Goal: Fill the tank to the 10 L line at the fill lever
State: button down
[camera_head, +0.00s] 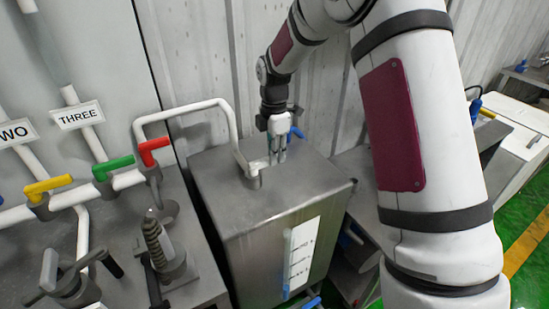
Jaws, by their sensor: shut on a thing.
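The metal tank (225,190) stands in the middle, with a white pipe (232,125) bending down into its top. A white level scale (303,252) with dark marks is on its front face, with a pale blue strip along its left edge. The figures and the liquid level are too small to read. My gripper (277,158) points down at the back of the tank's top, just right of the pipe end, with its fingers shut. A blue part (298,131), seemingly the fill lever, shows right beside the fingers. The grasp itself is mostly hidden by the fingers.
A spring-like fitting (158,243) stands on the left bench. Another blue handle (311,303) is low at the tank's front. My arm hides much of the right.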

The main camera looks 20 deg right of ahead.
jog(key=shift+w, duration=0.15)
jog(key=c, duration=1.5)
grip_release()
notch_tip(320, 180, up, 12)
jog(key=shift+r, duration=0.1)
